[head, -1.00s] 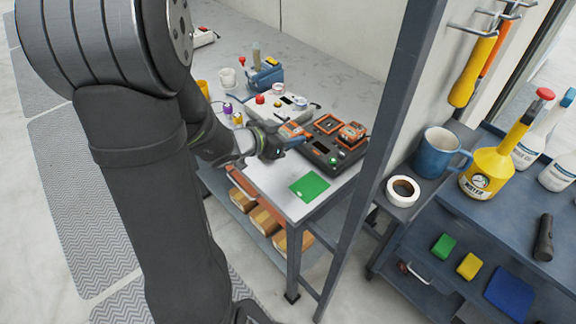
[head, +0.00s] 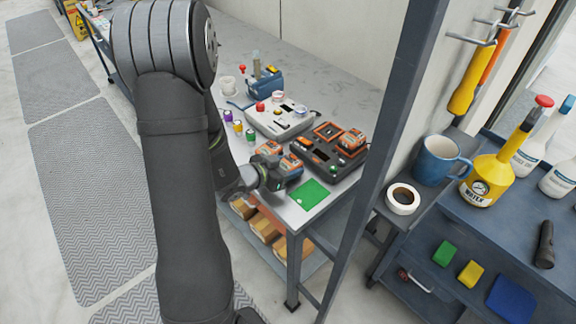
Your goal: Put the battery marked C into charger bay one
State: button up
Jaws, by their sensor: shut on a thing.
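The dark charger (head: 322,160) stands on the bench. One orange-framed bay (head: 328,130) at its far side looks empty, and an orange and grey battery (head: 351,141) sits in the bay to its right. My gripper (head: 281,175) is left of the charger, near the bench's front edge. It is shut on an orange and grey battery (head: 290,163), partly hidden by the gripper. Another orange-topped battery (head: 268,148) shows just behind it. I cannot read any letter on the batteries, so which is C is unclear.
A green card (head: 310,194) lies right of my gripper. A light grey device (head: 278,119) with a red knob stands behind, and small coloured cylinders (head: 238,127) are at the left. A dark upright post (head: 383,130) rises right of the charger.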

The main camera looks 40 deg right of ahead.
jog(key=shift+f, duration=0.15)
jog(key=o, duration=1.3)
jog(key=shift+a, duration=0.1)
jog(key=v, duration=1.6)
jog(key=shift+a+r, duration=0.15)
jog(key=shift+r, duration=0.15)
jog(key=shift+a+r, duration=0.1)
jog(key=shift+a, duration=0.25)
jog(key=shift+c, duration=1)
